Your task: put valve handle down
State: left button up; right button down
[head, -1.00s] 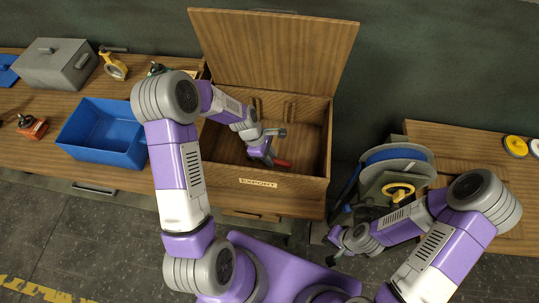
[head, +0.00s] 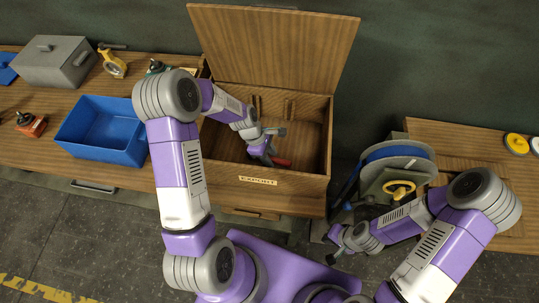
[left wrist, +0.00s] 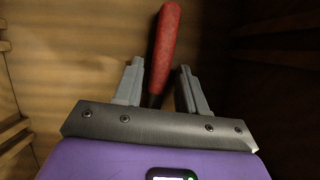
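The valve handle has a red grip (head: 282,162) and is inside the wooden box marked EXPORT (head: 258,181). In the left wrist view the red grip (left wrist: 165,45) runs between the two grey fingers of my left gripper (left wrist: 160,85), with a gap showing on each side. My left gripper (head: 275,147) is open, low inside the box, around the handle. The handle's lower end is hidden behind the gripper. My right gripper (head: 330,248) is open and empty, in front of the hose reel.
The box lid (head: 275,45) stands open at the back, and the box walls surround my left gripper. A blue bin (head: 75,140), a grey metal box (head: 55,65) and a yellow-handled tool (head: 112,65) are on the left bench. A hose reel (head: 398,152) stands right of the box.

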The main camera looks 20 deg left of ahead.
pick_arm(q)
jog(key=shift+o, duration=0.9)
jog(key=v, duration=0.7)
jog(key=shift+a+r+p, duration=0.1)
jog(key=shift+r+p, duration=0.2)
jog(key=shift+p, duration=0.05)
